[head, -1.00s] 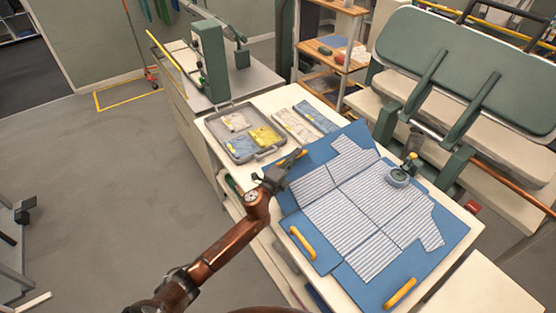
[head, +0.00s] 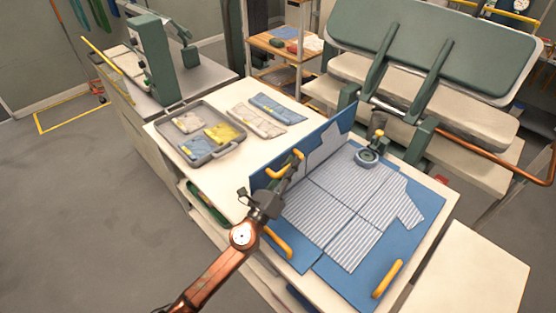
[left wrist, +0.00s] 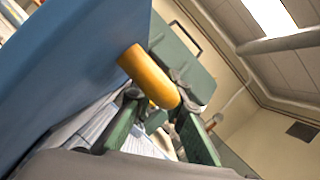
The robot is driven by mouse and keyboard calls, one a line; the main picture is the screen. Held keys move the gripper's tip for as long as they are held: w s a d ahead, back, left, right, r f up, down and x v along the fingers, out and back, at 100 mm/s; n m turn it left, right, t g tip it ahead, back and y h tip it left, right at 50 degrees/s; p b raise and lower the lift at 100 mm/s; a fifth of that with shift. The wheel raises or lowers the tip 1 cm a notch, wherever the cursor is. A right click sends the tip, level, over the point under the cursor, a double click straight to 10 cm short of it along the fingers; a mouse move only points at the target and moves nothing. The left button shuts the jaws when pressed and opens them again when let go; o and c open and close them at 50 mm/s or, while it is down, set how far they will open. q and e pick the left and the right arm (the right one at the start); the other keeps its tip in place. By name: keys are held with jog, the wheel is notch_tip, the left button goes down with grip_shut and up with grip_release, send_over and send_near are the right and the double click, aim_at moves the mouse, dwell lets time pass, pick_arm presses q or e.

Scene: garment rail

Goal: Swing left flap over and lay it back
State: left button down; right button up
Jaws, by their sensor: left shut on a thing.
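The blue folding board (head: 425,207) lies on the white table with a striped shirt (head: 350,195) spread on it. Its left flap (head: 322,133) is raised on edge, steeply tilted, with part of the shirt on its inner side. My left gripper (head: 293,164) is shut on the flap's yellow handle (head: 284,171). In the left wrist view the handle (left wrist: 148,74) sits between the fingers, with the blue flap (left wrist: 75,65) beside it. My right gripper is in neither view.
A grey tray (head: 221,153) with folded garments and two more folded garments (head: 257,122) lie left of the board. A round grey-blue object (head: 367,157) stands at the board's back edge. Two other yellow handles (head: 387,279) show on the board. A green press (head: 430,45) stands behind.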

pick_arm(q)
jog(key=shift+s+d+f+m+g+h+b, duration=0.1)
jog(key=shift+s+d+f+m+h+b, duration=0.25)
jog(key=shift+d+m, duration=0.2)
jog(key=shift+s+d+f+m+g+h+b, duration=0.1)
jog(key=shift+s+d+f+m+h+b, duration=0.2)
jog(key=shift+s+d+m, duration=0.3)
jog(key=shift+s+d+f+m+g+h+b, duration=0.15)
jog(key=shift+s+d+m+h+b, duration=0.2)
jog(key=shift+m, duration=0.3)
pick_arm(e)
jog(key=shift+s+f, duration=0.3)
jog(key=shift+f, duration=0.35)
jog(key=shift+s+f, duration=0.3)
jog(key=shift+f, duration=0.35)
pick_arm(q)
jog(key=c, duration=2.2)
grip_release()
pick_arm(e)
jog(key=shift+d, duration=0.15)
pick_arm(q)
jog(key=v, duration=1.2)
jog(key=shift+d, duration=0.1)
